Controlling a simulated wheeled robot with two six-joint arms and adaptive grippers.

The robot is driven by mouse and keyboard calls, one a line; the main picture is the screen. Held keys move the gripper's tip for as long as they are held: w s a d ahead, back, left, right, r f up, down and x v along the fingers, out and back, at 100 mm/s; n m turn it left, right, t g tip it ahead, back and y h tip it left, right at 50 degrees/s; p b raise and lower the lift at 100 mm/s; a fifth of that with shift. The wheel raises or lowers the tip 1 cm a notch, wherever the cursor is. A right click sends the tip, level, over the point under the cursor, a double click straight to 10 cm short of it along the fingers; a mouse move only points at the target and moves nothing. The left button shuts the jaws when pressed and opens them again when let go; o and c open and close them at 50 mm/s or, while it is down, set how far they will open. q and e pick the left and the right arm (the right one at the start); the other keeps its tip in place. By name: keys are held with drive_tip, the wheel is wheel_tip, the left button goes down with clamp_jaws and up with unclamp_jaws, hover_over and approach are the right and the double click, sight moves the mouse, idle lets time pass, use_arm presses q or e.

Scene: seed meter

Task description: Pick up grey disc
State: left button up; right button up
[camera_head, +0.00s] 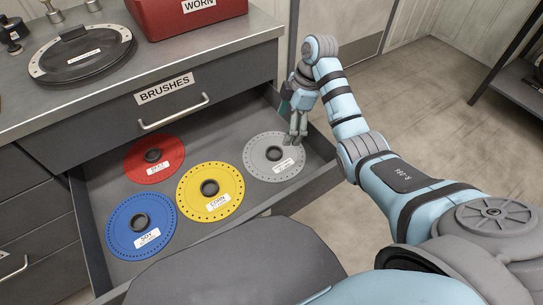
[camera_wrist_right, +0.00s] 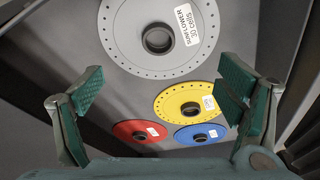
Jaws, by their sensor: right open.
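The grey disc (camera_head: 262,162) lies flat in the open drawer at its right side, with a white label and a dark raised hub. It also fills the top of the right wrist view (camera_wrist_right: 135,55), where its label reads "SUNFLOWER 30 cells". My right gripper (camera_head: 297,135) is above the disc's right edge in the head view. In the right wrist view its green-padded fingers (camera_wrist_right: 160,95) are wide apart with nothing between them. I cannot tell the exact height above the disc. My left gripper does not show.
The open drawer (camera_head: 95,215) also holds a red disc (camera_head: 133,170), a yellow disc (camera_head: 190,205) and a blue disc (camera_head: 120,240). Above it is a shut drawer labelled BRUSHES (camera_head: 225,97). The counter carries a red WORN box (camera_head: 175,25) and a black round part (camera_head: 85,62).

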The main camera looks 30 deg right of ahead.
drive_tip(key=b, duration=0.2)
approach(273, 157)
drive_tip(key=shift+x, duration=1.05)
drive_tip(key=b+x, duration=0.2)
drive_tip(key=x, duration=0.2)
drive_tip(key=shift+w+f+b, duration=0.1)
drive_tip(key=shift+w+b, duration=0.1)
drive_tip(key=shift+b, duration=0.15)
drive_tip(key=shift+f, duration=0.2)
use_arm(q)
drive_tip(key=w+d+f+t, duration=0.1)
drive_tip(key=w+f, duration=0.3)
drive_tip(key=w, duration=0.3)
use_arm(e)
drive_tip(key=shift+a+r, duration=0.1)
drive_tip(key=shift+r, duration=0.05)
drive_tip(key=c, duration=1.2)
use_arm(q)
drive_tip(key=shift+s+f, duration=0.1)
use_arm(e)
drive_tip(key=c, duration=0.4)
drive_tip(key=shift+s, duration=0.2)
drive_tip(key=shift+c, duration=0.8)
